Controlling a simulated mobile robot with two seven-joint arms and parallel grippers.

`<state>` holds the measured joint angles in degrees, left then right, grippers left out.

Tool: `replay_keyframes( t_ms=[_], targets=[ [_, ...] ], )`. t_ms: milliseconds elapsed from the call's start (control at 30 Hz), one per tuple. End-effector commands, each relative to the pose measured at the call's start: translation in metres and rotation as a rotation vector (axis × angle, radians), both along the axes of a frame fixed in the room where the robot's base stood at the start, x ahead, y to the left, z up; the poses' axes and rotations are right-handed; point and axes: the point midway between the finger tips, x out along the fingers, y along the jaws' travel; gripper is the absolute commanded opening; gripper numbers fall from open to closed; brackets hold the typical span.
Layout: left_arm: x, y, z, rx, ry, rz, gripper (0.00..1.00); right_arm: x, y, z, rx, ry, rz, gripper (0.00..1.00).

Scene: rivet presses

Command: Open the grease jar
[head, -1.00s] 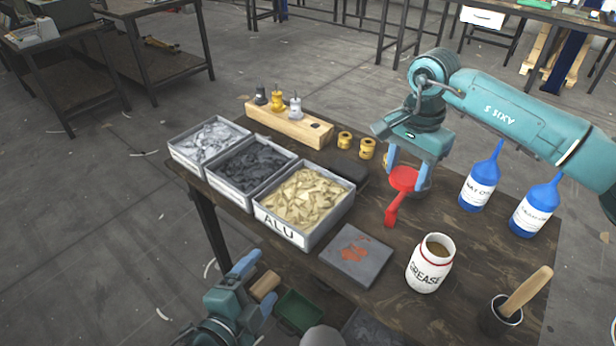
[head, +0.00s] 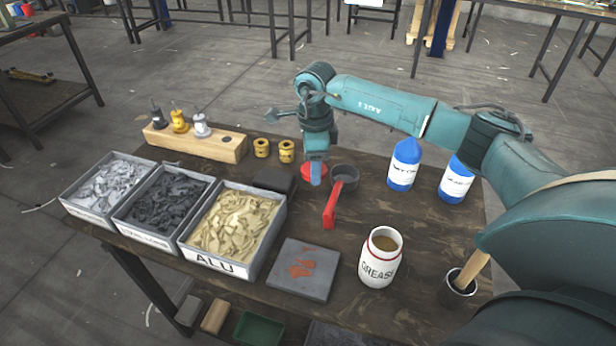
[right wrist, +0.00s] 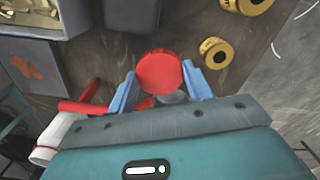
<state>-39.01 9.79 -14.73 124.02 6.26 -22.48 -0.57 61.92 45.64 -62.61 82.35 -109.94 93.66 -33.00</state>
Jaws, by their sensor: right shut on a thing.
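The white grease jar (head: 380,262) stands upright on the table in the head view. Its mouth is uncovered and brown grease shows inside. My right gripper (head: 316,174) is back from the jar, near the middle of the table. It is shut on the round red lid (head: 308,168). The lid (right wrist: 160,73) also shows between the two blue fingers of my right gripper (right wrist: 161,85) in the right wrist view. I cannot tell if the lid touches the table. My left gripper is out of view.
A dark pan (head: 345,172) with a red handle (head: 331,208) lies just right of the lid. Yellow rings (head: 286,151), blue bottles (head: 404,165), a grey plate (head: 304,270), scrap bins (head: 236,222) and a brush pot (head: 458,288) surround the area.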

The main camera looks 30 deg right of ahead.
Motion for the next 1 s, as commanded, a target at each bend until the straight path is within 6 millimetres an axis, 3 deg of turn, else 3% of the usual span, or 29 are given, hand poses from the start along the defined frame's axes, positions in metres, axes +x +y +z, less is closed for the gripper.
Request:
replay_keyframes(
  t_ms=[333, 700, 733, 1000],
  targets=[
    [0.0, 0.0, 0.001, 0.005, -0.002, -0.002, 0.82, 0.0, 0.0, -0.038, 0.001, 0.002, 0.0, 0.23],
    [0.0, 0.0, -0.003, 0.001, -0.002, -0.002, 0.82, 0.0, 0.0, -0.044, 0.0, 0.0, 0.001, 0.23],
    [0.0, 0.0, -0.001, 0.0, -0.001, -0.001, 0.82, 0.0, 0.0, -0.042, 0.001, 0.0, 0.001, 0.52],
    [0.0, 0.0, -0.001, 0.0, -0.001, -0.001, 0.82, 0.0, 0.0, -0.042, 0.0, 0.0, 0.001, 0.72]
  ],
)
